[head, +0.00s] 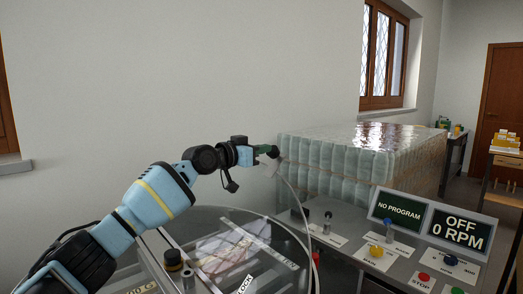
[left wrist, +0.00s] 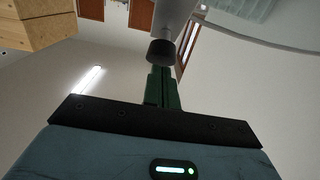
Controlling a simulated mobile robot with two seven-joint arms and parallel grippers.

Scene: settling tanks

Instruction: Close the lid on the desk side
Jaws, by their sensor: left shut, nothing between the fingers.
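A round machine with a clear cover (head: 235,222) fills the bottom middle of the head view, with lettering showing on it. A thin pale curved edge (head: 300,212) rises from its right, desk side; it looks like a clear lid standing raised, seen nearly edge-on. My left gripper (head: 270,151) is at the top of that edge, its fingers shut and empty. In the left wrist view the green fingers (left wrist: 162,88) are together, close to a grey rod with a black end (left wrist: 160,50); I cannot tell whether they touch. My right gripper is not in view.
A desk with a control panel (head: 430,222) reading "NO PROGRAM" and "OFF 0 RPM" stands at the right, with coloured buttons and a short post. A large wrapped stack (head: 355,160) is behind it. A plain wall is at the left.

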